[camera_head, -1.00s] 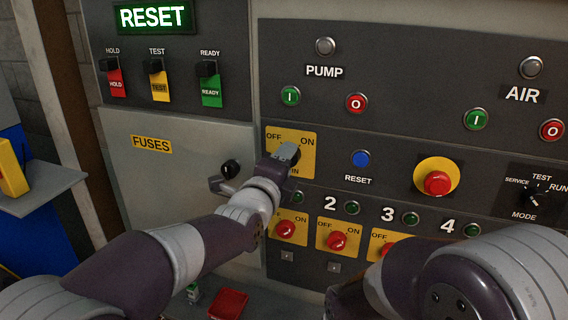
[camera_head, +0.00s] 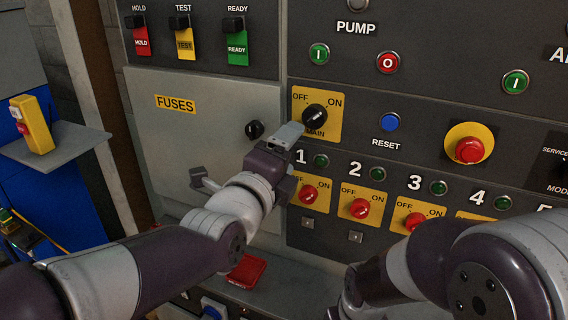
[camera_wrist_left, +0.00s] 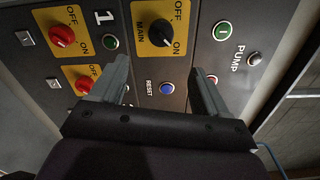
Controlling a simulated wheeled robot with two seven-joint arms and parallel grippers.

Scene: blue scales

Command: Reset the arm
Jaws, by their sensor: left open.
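My left gripper (camera_head: 287,137) is in front of the control panel, just below and left of the black MAIN knob (camera_head: 315,118) on its yellow OFF/ON plate. In the left wrist view the left gripper's two fingers (camera_wrist_left: 160,85) are apart with nothing between them, and the MAIN knob (camera_wrist_left: 161,33) shows beyond them. My right arm (camera_head: 420,270) comes in at the lower right. Its gripper is not clearly visible.
A blue RESET button (camera_head: 390,122), a red emergency button (camera_head: 469,150) and several red knobs (camera_head: 360,208) are on the panel. The FUSES door (camera_head: 205,130) is at left. A red object (camera_head: 246,269) lies below. A yellow box (camera_head: 37,124) stands on a grey shelf (camera_head: 70,150).

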